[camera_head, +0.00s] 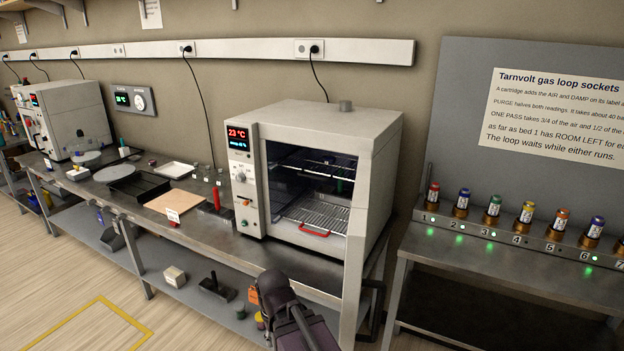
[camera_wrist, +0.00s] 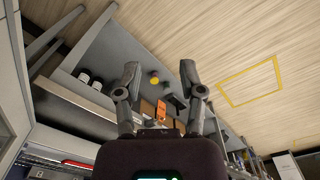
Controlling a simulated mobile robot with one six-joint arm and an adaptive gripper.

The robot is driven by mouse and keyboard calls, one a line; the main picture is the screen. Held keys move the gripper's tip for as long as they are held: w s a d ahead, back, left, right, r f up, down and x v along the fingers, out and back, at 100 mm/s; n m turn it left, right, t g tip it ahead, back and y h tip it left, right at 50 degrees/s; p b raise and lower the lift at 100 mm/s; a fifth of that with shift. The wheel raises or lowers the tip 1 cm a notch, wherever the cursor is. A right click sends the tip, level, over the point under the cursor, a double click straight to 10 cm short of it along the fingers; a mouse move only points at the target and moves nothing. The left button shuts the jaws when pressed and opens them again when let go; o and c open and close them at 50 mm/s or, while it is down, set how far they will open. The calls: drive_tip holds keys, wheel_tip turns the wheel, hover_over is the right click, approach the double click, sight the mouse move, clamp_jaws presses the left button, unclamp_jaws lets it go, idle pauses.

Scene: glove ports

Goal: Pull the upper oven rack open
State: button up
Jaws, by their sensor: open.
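The oven (camera_head: 345,130) is a pale box on the bench, with its door (camera_head: 355,250) swung open and seen nearly edge-on. Inside, the upper rack (camera_head: 325,163) lies in shadow near the top; no handle on it can be made out. A lower wire rack (camera_head: 318,212) is below it, with a red handle (camera_head: 315,231) at its front. My gripper (camera_wrist: 160,75) is open and empty in the wrist view. In the head view my dark wrist is low in front of the oven, below the bench top. A red bar (camera_wrist: 75,163) shows at lower left in the wrist view.
The door and its black handle (camera_head: 375,310) stand right of my arm. Left of the oven, the bench holds a red-handled tool (camera_head: 216,198), a tan board (camera_head: 170,201) and a black tray (camera_head: 138,186). A socket bench (camera_head: 500,255) stands right. The floor (camera_head: 50,285) at left is clear.

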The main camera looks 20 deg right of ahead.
drive_tip(key=w+d+r+h+p, duration=0.35)
drive_tip(key=w+d, duration=0.25)
drive_tip(key=w, duration=0.3)
drive_tip(key=n+t+h+p, duration=0.4)
drive_tip(key=h+p, duration=0.2)
drive_tip(key=h, duration=0.6)
approach(313, 178)
drive_tip(key=a, duration=0.3)
drive_tip(key=shift+s+r, duration=0.3)
drive_tip(key=shift+r, duration=0.1)
drive_tip(key=shift+d, duration=0.15)
drive_tip(key=b+x, duration=0.1)
drive_tip(key=x, duration=0.5)
drive_tip(key=b+x, duration=0.1)
drive_tip(key=x, duration=0.6)
drive_tip(key=shift+w+d+f+b, duration=0.15)
drive_tip(key=shift+d+f+b, duration=0.1)
drive_tip(key=shift+b, duration=0.15)
drive_tip(key=shift+a, duration=0.1)
clamp_jaws()
drive_tip(key=shift+a, duration=0.1)
